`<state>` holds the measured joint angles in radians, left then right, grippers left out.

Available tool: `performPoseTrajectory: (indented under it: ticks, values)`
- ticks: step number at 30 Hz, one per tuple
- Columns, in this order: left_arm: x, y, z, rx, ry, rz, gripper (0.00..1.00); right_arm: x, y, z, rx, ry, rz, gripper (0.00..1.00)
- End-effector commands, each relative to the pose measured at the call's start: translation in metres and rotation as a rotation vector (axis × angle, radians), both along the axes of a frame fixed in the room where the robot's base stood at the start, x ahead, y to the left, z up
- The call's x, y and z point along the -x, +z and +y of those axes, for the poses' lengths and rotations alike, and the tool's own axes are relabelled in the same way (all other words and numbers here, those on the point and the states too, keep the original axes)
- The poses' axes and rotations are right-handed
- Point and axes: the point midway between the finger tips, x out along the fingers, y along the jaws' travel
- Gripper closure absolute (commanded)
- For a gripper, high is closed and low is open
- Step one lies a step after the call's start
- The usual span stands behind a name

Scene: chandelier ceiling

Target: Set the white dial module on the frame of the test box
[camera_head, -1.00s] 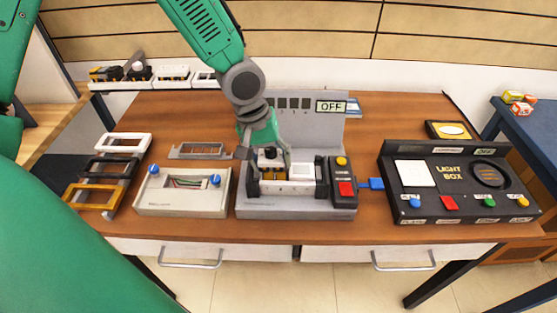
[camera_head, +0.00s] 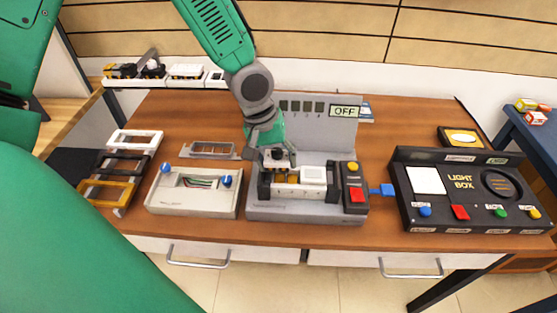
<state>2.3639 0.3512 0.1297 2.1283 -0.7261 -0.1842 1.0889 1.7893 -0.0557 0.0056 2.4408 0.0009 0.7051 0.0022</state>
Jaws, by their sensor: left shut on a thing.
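The test box (camera_head: 262,213) is a grey unit on the table with an upright back panel and an OFF sign. Its frame (camera_head: 292,191) is a white rail between black end blocks. A white square module (camera_head: 313,174) sits on the right part of the frame. My left gripper (camera_head: 277,163) is shut on a small white piece with a dark round top, seemingly the white dial module (camera_head: 268,163), over the left part of the frame. Fingers partly hide it, and I cannot tell whether it touches the frame. A yellow-brown part shows beside it. My right gripper is not in view.
A light grey box with blue knobs (camera_head: 193,201) and empty frames (camera_head: 120,168) stand to the left. A rack of modules (camera_head: 165,80) is at the back left.

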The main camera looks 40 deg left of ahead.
Motion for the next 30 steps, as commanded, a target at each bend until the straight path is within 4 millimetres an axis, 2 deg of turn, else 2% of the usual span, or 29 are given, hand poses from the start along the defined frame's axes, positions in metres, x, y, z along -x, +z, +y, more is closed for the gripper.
performPoseTrajectory:
  ticks: [30]
  values:
    - [0.001,0.006,-0.02,-0.008,-0.001,0.002,0.89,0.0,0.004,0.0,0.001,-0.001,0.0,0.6]
